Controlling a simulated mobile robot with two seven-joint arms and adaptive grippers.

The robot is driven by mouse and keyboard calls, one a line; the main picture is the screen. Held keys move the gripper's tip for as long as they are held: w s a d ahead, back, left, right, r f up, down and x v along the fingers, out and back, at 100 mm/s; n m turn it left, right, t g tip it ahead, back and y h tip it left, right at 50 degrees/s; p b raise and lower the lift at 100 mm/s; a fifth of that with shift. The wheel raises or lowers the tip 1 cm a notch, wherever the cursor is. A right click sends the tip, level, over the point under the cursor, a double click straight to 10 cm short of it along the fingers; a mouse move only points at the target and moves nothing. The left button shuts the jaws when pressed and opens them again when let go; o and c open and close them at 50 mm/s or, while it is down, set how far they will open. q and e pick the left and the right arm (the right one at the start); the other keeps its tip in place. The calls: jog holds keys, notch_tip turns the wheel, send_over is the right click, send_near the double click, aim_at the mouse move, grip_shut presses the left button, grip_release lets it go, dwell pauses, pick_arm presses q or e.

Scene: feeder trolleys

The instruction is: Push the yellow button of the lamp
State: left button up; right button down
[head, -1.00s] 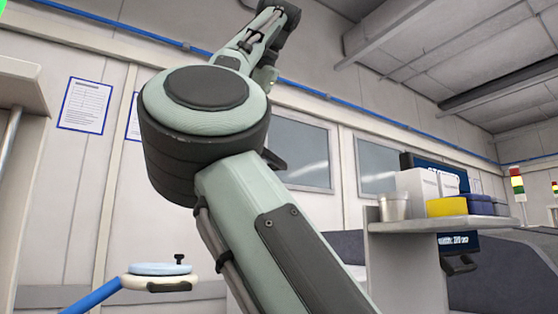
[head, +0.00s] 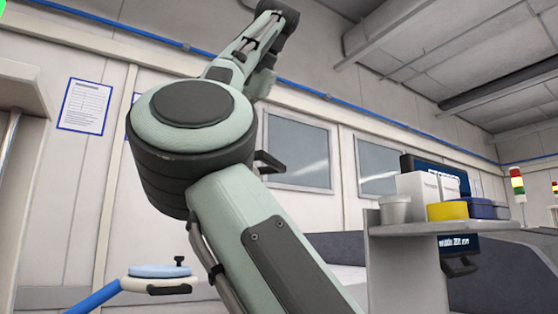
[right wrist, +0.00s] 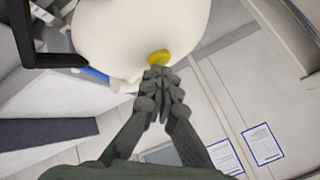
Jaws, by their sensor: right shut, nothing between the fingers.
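In the right wrist view, the lamp (right wrist: 120,28) shows as a large, smooth, cream-white rounded head. Its yellow button (right wrist: 158,58) is a small dome at the lower right edge of the head. My right gripper (right wrist: 159,74) is shut and empty, with its fingertips together right at the button's near edge. I cannot tell whether they touch it or are just short of it. In the head view my arm rises across the middle, and its gripper is not visible. My left gripper is in neither view.
A blue-armed fixture with a cream and light-blue round head (head: 160,272) stands at the lower left. Posters (head: 84,106) hang on the wall.

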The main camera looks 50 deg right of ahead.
jog(key=shift+d+r, duration=0.15)
jog(key=shift+r, duration=2.2)
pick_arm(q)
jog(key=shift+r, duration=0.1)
pick_arm(e)
jog(key=shift+r, duration=0.7)
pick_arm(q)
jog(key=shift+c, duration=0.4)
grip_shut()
